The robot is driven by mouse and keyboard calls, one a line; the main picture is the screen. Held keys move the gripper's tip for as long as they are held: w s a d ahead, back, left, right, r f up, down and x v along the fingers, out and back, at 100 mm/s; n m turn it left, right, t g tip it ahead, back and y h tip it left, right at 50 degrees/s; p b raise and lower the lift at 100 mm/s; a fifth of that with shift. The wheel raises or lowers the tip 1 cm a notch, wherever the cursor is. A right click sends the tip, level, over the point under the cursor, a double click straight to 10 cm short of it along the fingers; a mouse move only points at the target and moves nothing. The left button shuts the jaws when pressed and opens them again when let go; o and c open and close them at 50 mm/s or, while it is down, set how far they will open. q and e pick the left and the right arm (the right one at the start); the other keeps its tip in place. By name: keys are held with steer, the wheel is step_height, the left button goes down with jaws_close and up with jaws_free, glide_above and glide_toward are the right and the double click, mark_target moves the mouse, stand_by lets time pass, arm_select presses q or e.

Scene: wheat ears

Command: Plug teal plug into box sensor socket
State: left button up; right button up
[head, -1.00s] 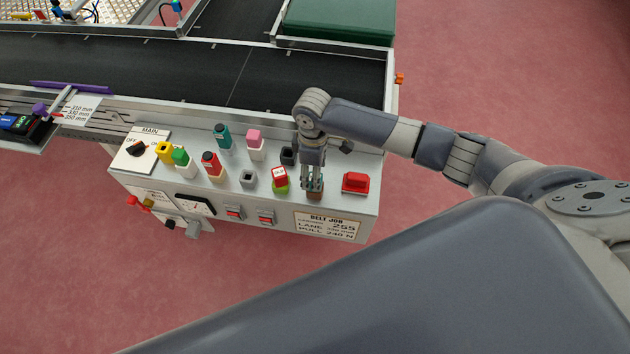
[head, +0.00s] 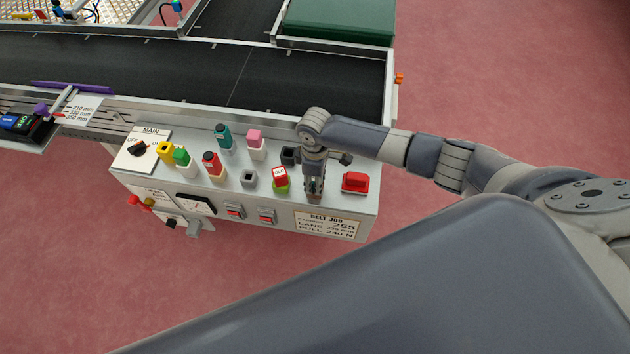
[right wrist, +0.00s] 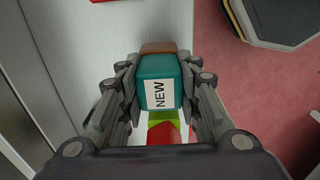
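The teal plug (right wrist: 163,68) bears a white NEW label and sits between the fingers of my right gripper in the right wrist view. My right gripper (head: 314,193) points down at the front right of the grey control box (head: 340,208), its fingers against the plug's sides. A brown socket rim (right wrist: 158,47) shows just behind the plug. The plug is at this socket; how deep it sits I cannot tell. In the head view the fingers mostly hide plug and socket. Another teal plug (head: 223,134) stands at the back of the box. My left gripper is not in view.
A red plug in a green socket (head: 280,178) stands close left of my right gripper, and a red button (head: 355,181) close right. A dark socket (head: 289,156) is behind. A grey socket (head: 249,177) and other coloured plugs stand further left. The conveyor (head: 290,85) lies behind.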

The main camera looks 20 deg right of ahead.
stand_by(0.3)
steer(key=shift+r, duration=0.5)
steer(key=shift+s+a+r+b, duration=0.1)
steer(key=shift+s+r+b, duration=0.1)
steer(key=shift+r, duration=0.45)
steer(key=shift+s+a+r+b, duration=0.1)
steer(key=shift+s+r, duration=0.1)
steer(key=shift+r, duration=0.4)
steer(key=s+a+r, duration=0.1)
steer(key=s+a, duration=0.1)
steer(key=s, duration=0.5)
steer(key=s+a+r, duration=0.1)
steer(key=s+a, duration=0.2)
steer(key=s, duration=0.4)
steer(key=shift+a, duration=0.3)
steer(key=shift+r, duration=0.1)
